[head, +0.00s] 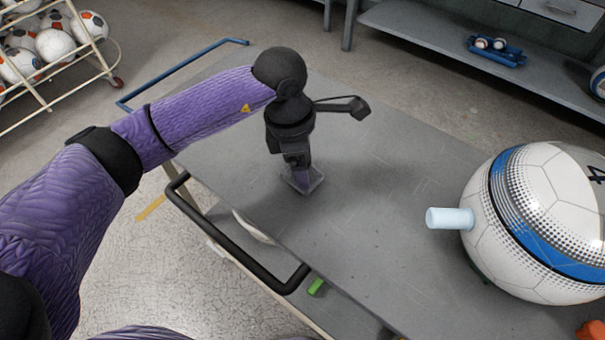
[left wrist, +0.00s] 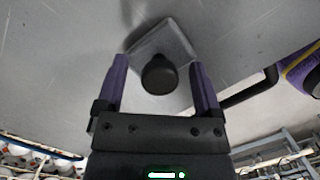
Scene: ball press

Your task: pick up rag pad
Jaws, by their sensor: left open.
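The rag pad is a grey, roughly square piece with a black round knob. In the head view the pad (head: 316,186) lies on the grey cart top, partly hidden under my left gripper (head: 299,177). In the left wrist view the pad (left wrist: 172,38) shows beyond the fingers, and its black knob (left wrist: 158,76) stands between them. My left gripper (left wrist: 160,64) is open and points down, with one purple finger on each side of the knob. A gap shows between the knob and each finger. My right gripper is not in view.
A large white and blue ball (head: 540,220) with a pale blue cylinder (head: 448,218) at its side takes up the cart's right. A black handle rail (head: 240,255) runs along the near left edge. A green piece (head: 316,287) lies by that edge. The middle top is clear.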

